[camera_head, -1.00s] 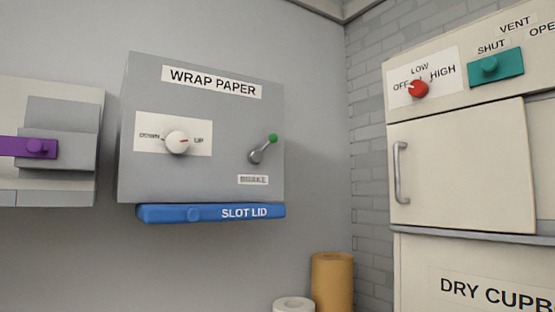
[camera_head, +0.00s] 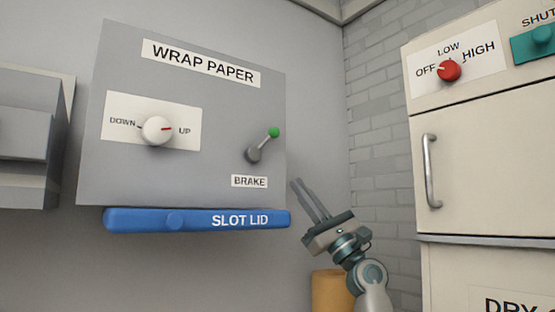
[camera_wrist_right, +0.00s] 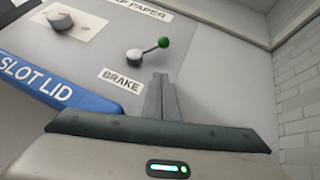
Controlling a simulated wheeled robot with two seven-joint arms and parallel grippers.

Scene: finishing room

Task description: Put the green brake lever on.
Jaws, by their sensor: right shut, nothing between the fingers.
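The brake lever (camera_head: 263,144) is a grey lever with a green ball tip on the front of the grey wrap paper box (camera_head: 225,115). It tilts up and to the right, above the label BRAKE (camera_head: 249,182). My right gripper (camera_head: 302,186) is shut and empty, below and to the right of the lever, apart from it. In the right wrist view the lever (camera_wrist_right: 149,48) shows just beyond the shut fingertips (camera_wrist_right: 160,80), a little above and left of them. My left gripper is not in view.
A white knob (camera_head: 158,130) marked DOWN and UP sits left of the lever. The blue slot lid (camera_head: 140,219) juts out under the box. A brown roll (camera_head: 331,290) stands below my right arm. The dry cupboard (camera_head: 480,160) with its handle stands at right.

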